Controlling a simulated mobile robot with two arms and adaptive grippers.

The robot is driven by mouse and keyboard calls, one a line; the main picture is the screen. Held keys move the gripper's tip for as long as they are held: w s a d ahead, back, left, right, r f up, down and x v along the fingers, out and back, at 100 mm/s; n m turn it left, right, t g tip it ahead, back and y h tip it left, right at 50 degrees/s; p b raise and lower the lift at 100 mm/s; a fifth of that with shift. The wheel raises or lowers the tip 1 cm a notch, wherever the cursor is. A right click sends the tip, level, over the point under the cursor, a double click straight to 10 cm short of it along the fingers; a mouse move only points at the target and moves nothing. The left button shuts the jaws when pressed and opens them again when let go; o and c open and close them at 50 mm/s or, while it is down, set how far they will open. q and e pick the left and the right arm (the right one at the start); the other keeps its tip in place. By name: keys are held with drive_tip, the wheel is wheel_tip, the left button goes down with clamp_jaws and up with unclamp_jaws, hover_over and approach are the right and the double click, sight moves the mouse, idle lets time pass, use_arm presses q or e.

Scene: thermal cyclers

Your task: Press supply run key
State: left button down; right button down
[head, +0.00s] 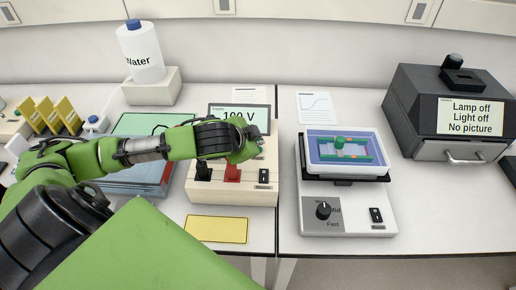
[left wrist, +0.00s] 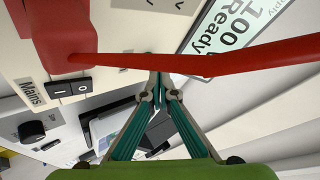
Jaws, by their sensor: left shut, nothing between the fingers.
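The power supply (head: 232,190) stands in the middle of the bench in the head view, cream-coloured, with a display (head: 228,110) reading 100 V. In the left wrist view the display (left wrist: 232,32) reads 100 and Ready. My left gripper (left wrist: 157,80) is shut and empty, in front of the supply's panel. In the head view my left arm and gripper (head: 248,143) cover the key area below the display. I cannot make out the run key or tell whether the fingertips touch the panel. The mains switch (head: 263,176) is at the panel's lower right. My right gripper is not in view.
A red lead (left wrist: 210,64) crosses the left wrist view close to the fingers. A blue-lidded tank (head: 150,177) is left of the supply. A rocker (head: 306,190) and dark imaging box (head: 425,110) are right. A yellow card (head: 216,229) lies in front.

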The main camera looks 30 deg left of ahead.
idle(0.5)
use_arm(q)
drive_tip(key=shift+f, duration=0.4)
drive_tip(key=shift+f, duration=0.45)
idle(0.6)
drive_tip(key=shift+r, duration=0.1)
drive_tip(key=shift+r+p, duration=0.75)
drive_tip(key=shift+p, duration=0.25)
drive_tip(key=shift+r, duration=0.1)
wheel_tip(320, 180, up, 5)
drive_tip(key=p, duration=0.5)
